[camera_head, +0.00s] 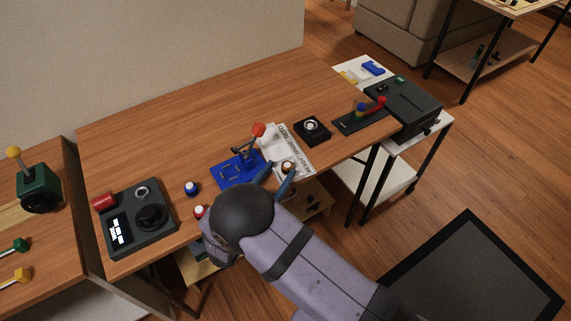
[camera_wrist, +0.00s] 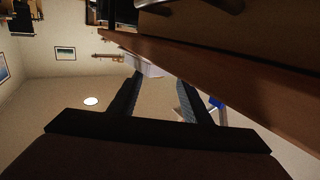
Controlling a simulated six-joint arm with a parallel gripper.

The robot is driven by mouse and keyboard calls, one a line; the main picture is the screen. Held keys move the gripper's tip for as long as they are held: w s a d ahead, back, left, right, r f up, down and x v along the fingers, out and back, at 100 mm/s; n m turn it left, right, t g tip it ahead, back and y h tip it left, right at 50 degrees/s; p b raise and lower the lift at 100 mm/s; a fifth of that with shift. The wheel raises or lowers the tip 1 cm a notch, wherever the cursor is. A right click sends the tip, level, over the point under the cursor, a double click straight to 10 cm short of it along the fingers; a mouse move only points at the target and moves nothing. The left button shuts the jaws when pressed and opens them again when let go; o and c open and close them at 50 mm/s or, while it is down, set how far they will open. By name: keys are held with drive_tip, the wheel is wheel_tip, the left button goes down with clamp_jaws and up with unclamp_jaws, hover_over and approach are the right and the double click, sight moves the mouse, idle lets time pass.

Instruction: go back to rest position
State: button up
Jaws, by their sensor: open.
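My gripper (camera_head: 275,178) is at the front edge of the wooden desk, with my dark rounded wrist just behind it. Its two blue-grey fingers are spread apart in the head view. One finger lies near the blue lever base (camera_head: 238,170), the other near a small brown-topped knob (camera_head: 288,167); I cannot tell whether either touches. In the wrist view the fingers (camera_wrist: 158,95) are apart with nothing held between them. My wrist hides part of the desk's front edge.
A dark panel with a dial (camera_head: 140,219) stands at the left of the desk (camera_head: 190,110). Blue (camera_head: 191,188) and red (camera_head: 199,212) buttons sit near my wrist. A black dial box (camera_head: 312,130) and a coloured-lever panel (camera_head: 350,124) are to the right. The desk's back is clear.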

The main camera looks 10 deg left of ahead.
drive_tip(key=shift+b+v, duration=0.4)
drive_tip(key=shift+v, duration=2)
drive_tip(key=shift+r, duration=0.15)
drive_tip(key=w+r+m+p, duration=0.2)
drive_tip(key=w+r, duration=0.2)
drive_tip(key=r, duration=0.4)
drive_tip(key=w+r+m+p, duration=0.1)
drive_tip(key=w+r+p, duration=0.15)
drive_tip(key=r, duration=0.55)
drive_tip(key=w+d+n+g+y, duration=0.3)
drive_tip(key=w+y, duration=0.2)
drive_tip(key=w, duration=0.3)
drive_tip(key=s+d+f+n+g+p, duration=0.1)
drive_tip(key=s+d+f+g, duration=0.2)
drive_tip(key=s+d+g, duration=0.4)
drive_tip(key=s+d+f+n+g+p, duration=0.1)
drive_tip(key=s+d+f+g, duration=0.2)
drive_tip(key=s+d, duration=1.7)
drive_tip(key=s+g, duration=0.1)
drive_tip(key=g, duration=0.2)
drive_tip(key=shift+f+n+g+h+p, duration=0.35)
drive_tip(key=shift+f+n+g+h, duration=0.05)
